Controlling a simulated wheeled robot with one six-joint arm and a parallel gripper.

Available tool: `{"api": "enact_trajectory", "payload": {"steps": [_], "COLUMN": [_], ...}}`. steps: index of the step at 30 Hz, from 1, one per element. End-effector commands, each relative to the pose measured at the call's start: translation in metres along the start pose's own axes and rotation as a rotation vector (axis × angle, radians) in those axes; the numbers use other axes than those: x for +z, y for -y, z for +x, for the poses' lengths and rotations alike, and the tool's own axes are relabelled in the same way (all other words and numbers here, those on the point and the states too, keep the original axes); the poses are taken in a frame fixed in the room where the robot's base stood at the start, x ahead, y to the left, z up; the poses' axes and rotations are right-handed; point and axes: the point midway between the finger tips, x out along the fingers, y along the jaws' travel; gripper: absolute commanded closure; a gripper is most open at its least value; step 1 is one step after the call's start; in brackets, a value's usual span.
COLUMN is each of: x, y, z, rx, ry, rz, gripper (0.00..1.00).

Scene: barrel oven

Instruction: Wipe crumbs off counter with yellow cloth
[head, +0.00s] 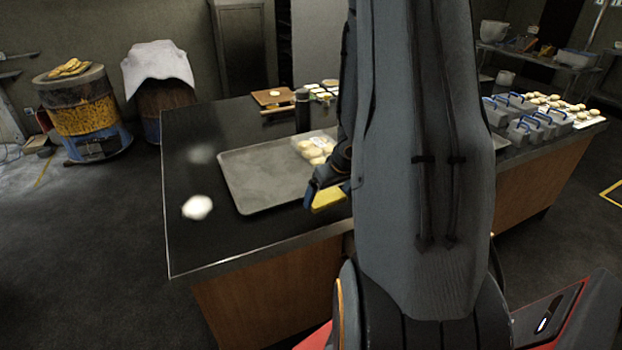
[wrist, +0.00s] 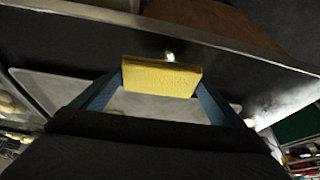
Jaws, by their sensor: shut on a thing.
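My gripper (head: 323,188) is at the front edge of the dark counter (head: 205,245), by the right front corner of a grey tray. Its blue fingers are shut on the yellow cloth (head: 328,199), which looks like a flat folded pad. In the wrist view the cloth (wrist: 160,77) sits squarely between both fingertips. I cannot tell whether it touches the counter. A bright white patch (head: 197,207) lies on the counter left of the tray, with a fainter one (head: 202,153) behind it. Distinct crumbs are too small to make out. My arm hides the counter's middle.
The grey tray (head: 262,182) takes up much of the near counter. A clear container of pale rolls (head: 314,149) and a dark cylinder (head: 302,110) stand by it. A wooden board (head: 272,97) lies behind. Blue-handled grey tins (head: 522,130) are right. The counter's left end has free room.

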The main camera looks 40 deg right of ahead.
Motion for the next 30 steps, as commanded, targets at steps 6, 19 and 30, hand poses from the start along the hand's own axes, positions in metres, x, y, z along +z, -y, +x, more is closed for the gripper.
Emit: {"api": "enact_trajectory", "payload": {"steps": [6,19,30], "x": [-0.006,-0.010,-0.010], "y": [0.001,0.002,0.002], "z": [-0.016,-0.022,-0.022], "rx": [-0.001,-0.001,-0.001], "ry": [0.001,0.000,0.000], "rz": [-0.003,-0.002,-0.003], "gripper": [0.32,0.32,0.32]}}
